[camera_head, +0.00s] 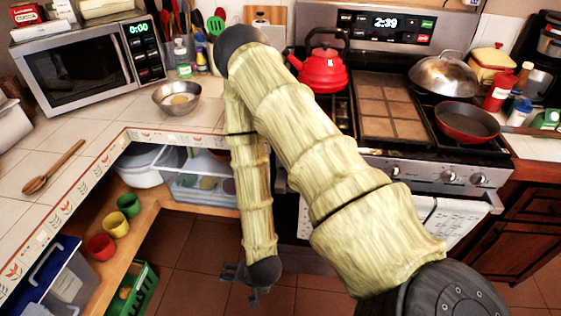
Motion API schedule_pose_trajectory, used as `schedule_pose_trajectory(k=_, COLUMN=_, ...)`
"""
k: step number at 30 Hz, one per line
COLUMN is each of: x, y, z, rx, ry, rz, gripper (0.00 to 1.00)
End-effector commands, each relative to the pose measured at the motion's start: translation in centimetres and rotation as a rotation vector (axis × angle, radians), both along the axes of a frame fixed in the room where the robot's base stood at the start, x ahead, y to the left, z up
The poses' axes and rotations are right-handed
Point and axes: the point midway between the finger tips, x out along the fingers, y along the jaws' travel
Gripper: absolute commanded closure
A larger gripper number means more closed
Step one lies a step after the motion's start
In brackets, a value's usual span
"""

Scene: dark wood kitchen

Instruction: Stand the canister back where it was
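No thing here is clearly the task's canister. A yellow container with a red lid (490,72) stands on the counter right of the stove, and a red-and-white cocoa tin (26,14) sits on the microwave; I cannot tell whether either is the canister. My gripper (254,297) hangs low over the floor in front of the lower cabinets, at the end of my bamboo-patterned arm. It is small and dark, and its fingers are not clear. I see nothing held in it, but cannot tell its opening.
The stove carries a red kettle (321,68), a griddle (388,108), a domed lid (443,74) and a red pan (467,121). A metal bowl (177,97) and a wooden spoon (54,167) lie on the tiled counter. Cups and bins fill the lower shelf.

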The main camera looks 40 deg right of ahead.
Motion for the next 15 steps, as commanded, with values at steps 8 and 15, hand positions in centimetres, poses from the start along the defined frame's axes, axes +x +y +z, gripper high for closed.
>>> schedule_pose_trajectory(k=8, x=-12.1, y=-0.2, z=-3.5, rx=-0.203, ry=0.295, rz=0.600, gripper=0.00)
schedule_pose_trajectory(k=15, x=-16.2, y=-0.9, z=-3.9, rx=-0.246, ry=0.394, rz=0.824, gripper=0.00)
